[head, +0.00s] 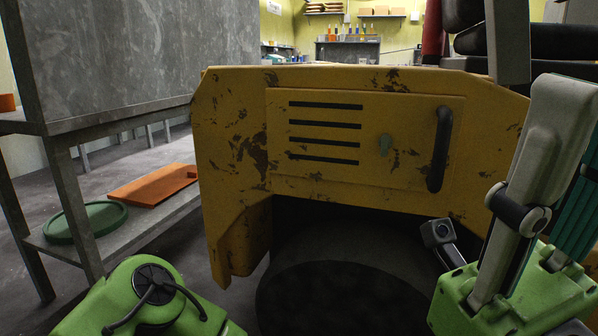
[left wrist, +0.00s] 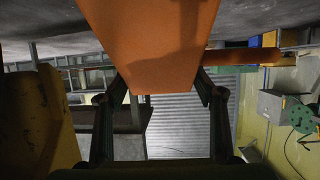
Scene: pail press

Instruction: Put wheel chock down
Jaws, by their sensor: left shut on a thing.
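The orange wheel chock (left wrist: 150,45) fills the upper middle of the left wrist view. My left gripper (left wrist: 160,92) is shut on it, with one dark finger on each side. The chock's upper part is cut off by the picture edge. A grey surface lies along the top of that view; I cannot tell whether the chock touches it. My left gripper does not show in the head view, and my right gripper is in neither view.
A worn yellow machine (head: 365,140) stands ahead, above a dark round shape (head: 340,300). At left, a grey bench's lower shelf (head: 150,222) carries a green round lid (head: 85,222) and a flat orange piece (head: 153,185). A grey box stands on the bench.

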